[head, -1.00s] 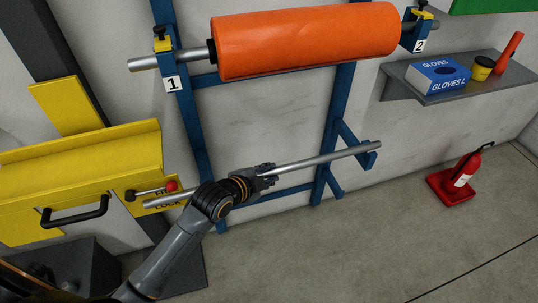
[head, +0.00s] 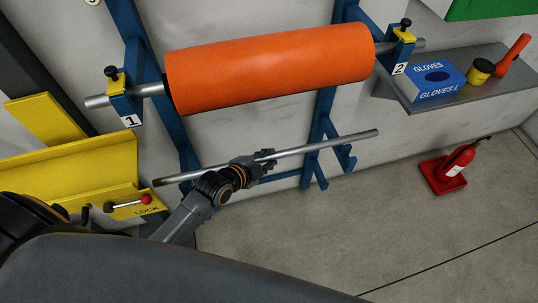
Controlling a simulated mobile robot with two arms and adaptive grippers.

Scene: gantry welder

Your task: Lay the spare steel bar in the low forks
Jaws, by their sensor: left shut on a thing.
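The spare steel bar (head: 322,145) is a long thin grey rod, slanting up to the right across the lower rack. My left gripper (head: 262,158) is shut on it near its middle. The bar's left end sticks out past my wrist, and its right end reaches beyond the right low fork (head: 346,157), a blue bracket. The bar passes over or in front of that fork; I cannot tell whether they touch. My right gripper is not in view.
An orange roll (head: 270,68) on its own bar sits in the upper forks, marked 1 and 2. Floor at lower right is clear.

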